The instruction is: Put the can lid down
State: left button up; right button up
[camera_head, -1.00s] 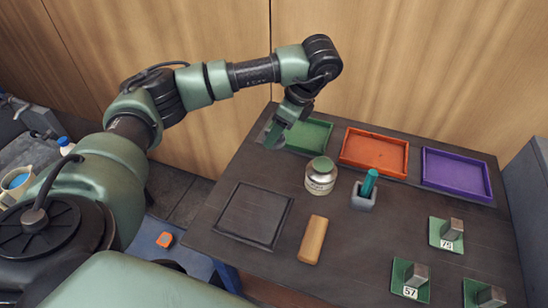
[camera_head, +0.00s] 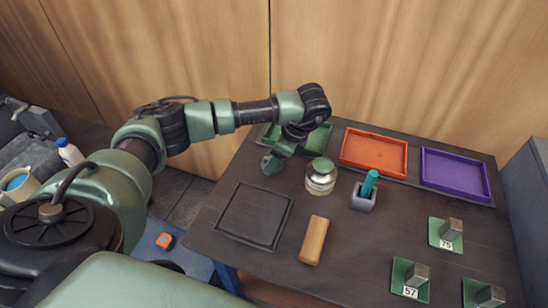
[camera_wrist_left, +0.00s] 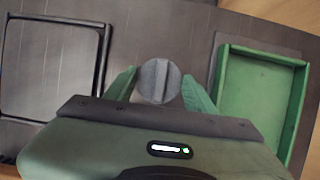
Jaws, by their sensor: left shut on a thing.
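My left gripper (camera_head: 272,164) is low over the far left of the dark table, between the green tray and the square frame. It is shut on the can lid (camera_wrist_left: 158,81), a grey disc with a raised ridge across it. The lid sits between the green fingertips in the left wrist view; in the head view it is hard to make out. I cannot tell whether it touches the table. My right gripper is not in view.
A thin dark square frame (camera_head: 227,236) lies empty at the left. The green tray (camera_wrist_left: 224,82), orange tray (camera_head: 374,169) and purple tray (camera_head: 455,192) line the back. A teal item in a grey holder (camera_head: 362,202) and a tan block (camera_head: 313,240) lie nearby.

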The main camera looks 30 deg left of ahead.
pick_arm(q)
jog(key=shift+f, duration=0.2)
jog(key=o, duration=1.3)
jog(key=shift+r, duration=0.15)
jog(key=shift+r, duration=0.2)
jog(key=shift+w+d+r, duration=0.1)
jog(key=shift+d+r, duration=0.1)
jog(key=shift+r, duration=0.1)
jog(key=s+v, duration=0.1)
jog(key=v, duration=1)
jog(key=shift+w, duration=0.5)
